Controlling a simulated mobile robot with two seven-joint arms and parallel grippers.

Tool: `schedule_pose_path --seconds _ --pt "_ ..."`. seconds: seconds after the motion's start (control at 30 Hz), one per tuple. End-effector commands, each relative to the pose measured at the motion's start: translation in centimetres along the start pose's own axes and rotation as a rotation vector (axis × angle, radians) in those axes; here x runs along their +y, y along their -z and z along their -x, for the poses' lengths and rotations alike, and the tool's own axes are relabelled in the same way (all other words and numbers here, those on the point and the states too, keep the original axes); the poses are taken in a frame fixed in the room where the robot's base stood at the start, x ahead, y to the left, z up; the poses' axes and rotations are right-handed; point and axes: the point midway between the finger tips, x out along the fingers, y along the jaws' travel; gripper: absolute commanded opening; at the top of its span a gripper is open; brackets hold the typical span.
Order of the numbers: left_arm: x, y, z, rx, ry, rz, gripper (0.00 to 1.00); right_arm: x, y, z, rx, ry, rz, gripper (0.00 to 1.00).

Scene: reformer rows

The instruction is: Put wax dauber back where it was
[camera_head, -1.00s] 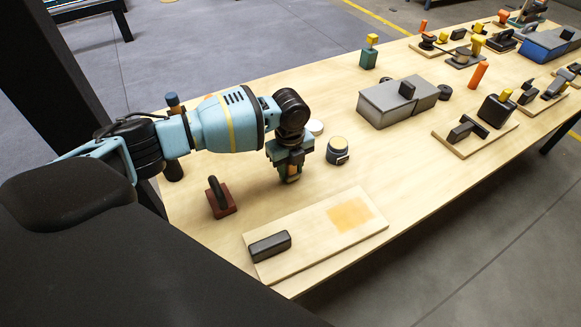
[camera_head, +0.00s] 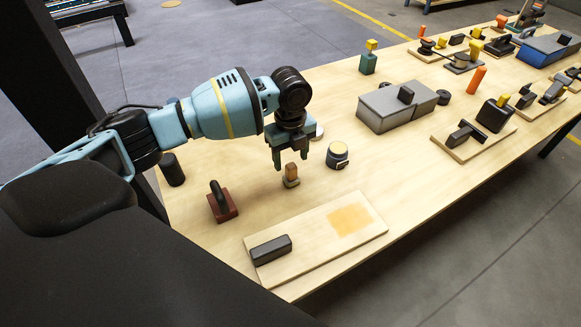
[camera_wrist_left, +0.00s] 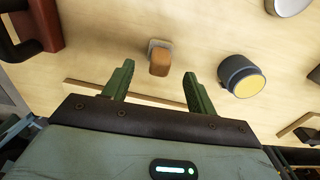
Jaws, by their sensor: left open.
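The wax dauber, a small orange-brown wooden handle on a pale grey base (camera_head: 291,176), stands upright on the bare table. In the left wrist view the dauber (camera_wrist_left: 160,58) shows just beyond the gap between my fingers. My left gripper (camera_head: 291,160) is open and empty, above the dauber and apart from it. A round dark tin with a pale yellow top (camera_head: 338,155) stands to the dauber's right. A pale board (camera_head: 310,245) with an orange wax-coloured patch (camera_head: 351,219) lies in front.
A dark red block with a black handle (camera_head: 222,202) stands left of the dauber. A dark bar (camera_head: 270,249) lies on the board's left end. A white disc (camera_head: 317,131) is behind the gripper. A grey box (camera_head: 395,106) stands farther back right.

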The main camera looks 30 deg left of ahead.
Motion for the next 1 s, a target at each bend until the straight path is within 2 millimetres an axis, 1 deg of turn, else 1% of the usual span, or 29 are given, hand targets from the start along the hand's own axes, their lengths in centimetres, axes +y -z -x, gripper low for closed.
schedule_pose_path --seconds 0.03,0.1,0.2,0.33,0.5,1.0 --pt "-0.1 -0.1 1.3 -0.001 0.004 0.000 0.57 0.0 0.2 0.1 0.002 0.000 0.000 0.36" --pt "-0.1 0.0 2.5 -0.001 0.004 -0.001 0.57 0.0 0.2 0.2 0.003 0.000 0.000 0.36" --pt "-0.1 0.0 3.9 0.000 0.003 0.000 0.57 0.0 0.2 0.3 0.002 -0.001 0.000 0.36" --pt "0.0 0.0 5.0 0.000 0.001 0.000 0.57 0.0 0.1 0.3 0.001 -0.001 0.000 0.36" --pt "0.0 0.0 5.6 0.001 -0.001 0.000 0.57 0.0 0.1 0.4 -0.001 -0.001 0.000 0.36" --pt "0.0 0.0 5.5 0.001 -0.001 0.000 0.57 0.0 0.0 0.4 -0.002 -0.001 0.000 0.36"
